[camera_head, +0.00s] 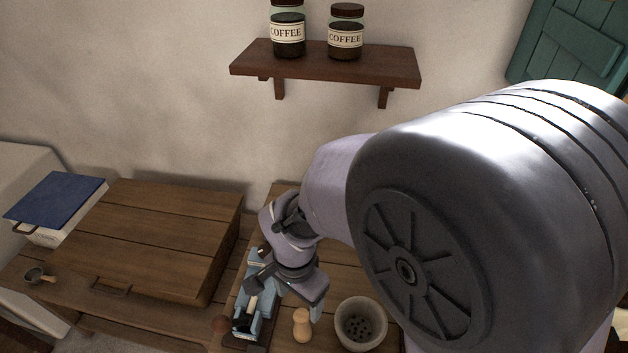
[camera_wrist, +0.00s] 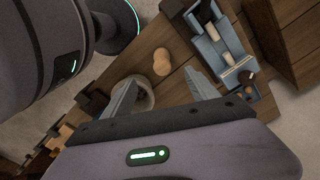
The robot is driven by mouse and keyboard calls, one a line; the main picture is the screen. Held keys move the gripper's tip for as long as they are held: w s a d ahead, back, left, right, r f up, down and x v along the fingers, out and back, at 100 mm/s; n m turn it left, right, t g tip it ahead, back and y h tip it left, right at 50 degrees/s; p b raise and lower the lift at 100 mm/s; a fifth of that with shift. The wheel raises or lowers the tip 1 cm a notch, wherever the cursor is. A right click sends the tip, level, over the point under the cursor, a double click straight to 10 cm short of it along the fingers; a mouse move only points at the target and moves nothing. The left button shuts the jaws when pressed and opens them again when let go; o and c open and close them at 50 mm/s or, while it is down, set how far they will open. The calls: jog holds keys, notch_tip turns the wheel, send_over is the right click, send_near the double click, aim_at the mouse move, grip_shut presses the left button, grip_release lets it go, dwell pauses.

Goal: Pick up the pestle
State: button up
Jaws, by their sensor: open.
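The pestle appears to be the small pale wooden piece with a narrowed waist (camera_head: 302,325), standing on the wooden counter. It also shows in the wrist view (camera_wrist: 162,62), just beyond the gap between my fingertips. Beside it is a round stone-coloured mortar (camera_head: 361,323) with dark bits inside; in the wrist view the mortar (camera_wrist: 147,92) is partly hidden by my left-hand finger. My gripper (camera_head: 284,309) is open and empty, pointing down above the counter near the pestle. Its spread fingers (camera_wrist: 160,78) show in the wrist view. Height above the pestle is hard to tell.
A blue metal device with a roller (camera_wrist: 225,52) stands close beside the pestle. A large wooden box (camera_head: 160,238), a blue-lidded container (camera_head: 58,200) and a small dark scoop (camera_head: 38,276) are at left. A shelf (camera_head: 330,64) holds two coffee jars (camera_head: 288,32).

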aim_at(301, 318)
notch_tip(301, 318, down, 12)
jog(key=b, duration=0.4)
jog(key=shift+w+d+r, duration=0.1)
jog(key=f, duration=0.1)
jog(key=f+b, duration=0.1)
jog(key=f, duration=0.1)
jog(key=f+b, duration=0.1)
jog(key=f, duration=0.1)
jog(key=shift+w+f, duration=0.1)
jog(key=shift+w, duration=0.2)
grip_shut()
